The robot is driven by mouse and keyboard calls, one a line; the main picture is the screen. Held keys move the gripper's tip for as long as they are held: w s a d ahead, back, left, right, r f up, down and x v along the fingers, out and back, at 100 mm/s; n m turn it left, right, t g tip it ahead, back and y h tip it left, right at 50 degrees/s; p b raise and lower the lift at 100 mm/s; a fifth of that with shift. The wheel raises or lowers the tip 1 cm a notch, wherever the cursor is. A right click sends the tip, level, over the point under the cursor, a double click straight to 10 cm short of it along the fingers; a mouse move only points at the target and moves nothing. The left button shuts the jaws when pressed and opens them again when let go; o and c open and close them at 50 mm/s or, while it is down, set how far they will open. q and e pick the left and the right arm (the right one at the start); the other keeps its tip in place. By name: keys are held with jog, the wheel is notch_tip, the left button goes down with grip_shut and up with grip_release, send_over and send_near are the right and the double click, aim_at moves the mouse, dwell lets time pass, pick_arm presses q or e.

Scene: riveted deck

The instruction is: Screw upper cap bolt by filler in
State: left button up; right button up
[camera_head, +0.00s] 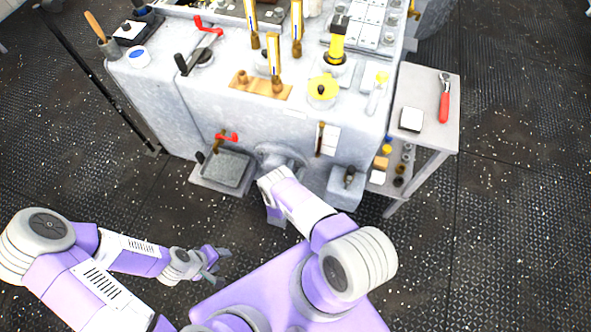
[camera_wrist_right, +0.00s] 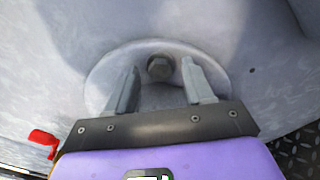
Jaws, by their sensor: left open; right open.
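In the right wrist view, a dark hex-headed bolt (camera_wrist_right: 159,67) sits in the upper part of a round grey cap (camera_wrist_right: 101,83) on the machine's side. My right gripper (camera_wrist_right: 160,64) is open, with one finger on each side of the bolt; I cannot tell whether they touch it. In the head view the cap (camera_head: 280,153) is partly hidden by my right wrist, and the bolt is hidden. My left gripper (camera_head: 217,263) is open and empty, low over the floor at the left. A yellow-topped fitting (camera_head: 322,90), possibly the filler, stands on the machine.
A red-handled valve (camera_head: 228,137) sits above a grey tray (camera_head: 226,168) left of the cap. A small grey box (camera_head: 347,184) juts out at the right. A side table (camera_head: 430,125) holds a red-handled tool (camera_head: 444,100). The floor around my left arm is clear.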

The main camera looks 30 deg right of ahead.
jog(key=shift+d, duration=0.1)
grip_shut()
dwell(0.4)
jog(key=shift+m, duration=3.5)
jog(key=shift+f, duration=0.1)
grip_release()
